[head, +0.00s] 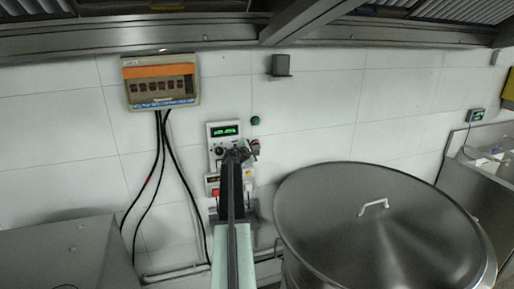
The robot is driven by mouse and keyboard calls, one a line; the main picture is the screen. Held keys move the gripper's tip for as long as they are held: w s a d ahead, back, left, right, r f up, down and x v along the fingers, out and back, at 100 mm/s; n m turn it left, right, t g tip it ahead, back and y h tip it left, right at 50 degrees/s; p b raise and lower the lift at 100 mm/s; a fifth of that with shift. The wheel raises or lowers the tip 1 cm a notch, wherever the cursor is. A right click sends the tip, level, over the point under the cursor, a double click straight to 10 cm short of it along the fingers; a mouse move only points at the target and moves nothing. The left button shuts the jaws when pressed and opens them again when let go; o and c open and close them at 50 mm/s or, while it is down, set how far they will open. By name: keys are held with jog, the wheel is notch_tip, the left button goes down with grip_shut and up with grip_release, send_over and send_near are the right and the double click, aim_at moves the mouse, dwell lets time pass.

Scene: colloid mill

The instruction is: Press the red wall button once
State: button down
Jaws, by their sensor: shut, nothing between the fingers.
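A small reddish round part (256,144), which looks like the red wall button, shows on the tiled wall just right of my gripper, below a green button (255,120). It is small and partly covered, so its outline is unclear. My gripper (241,154) is shut and empty at the end of my raised arm, in front of the control panel (222,130). Its tip appears close to the reddish part in the picture; I cannot tell whether they touch. A red switch (213,191) also shows on the panel's lower left, beside my arm.
A breaker box (160,82) with black cables hangs at the upper left. A large steel vessel with a domed lid (340,225) stands at the right. A steel cabinet (65,255) is at the lower left. A steel hood (150,35) runs overhead.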

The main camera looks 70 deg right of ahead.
jog(key=shift+s+a, duration=0.5)
jog(key=shift+a, duration=0.15)
jog(key=s+a, duration=0.1)
jog(key=a, duration=0.1)
jog(key=s+a, duration=0.2)
dwell(0.4)
dwell(0.6)
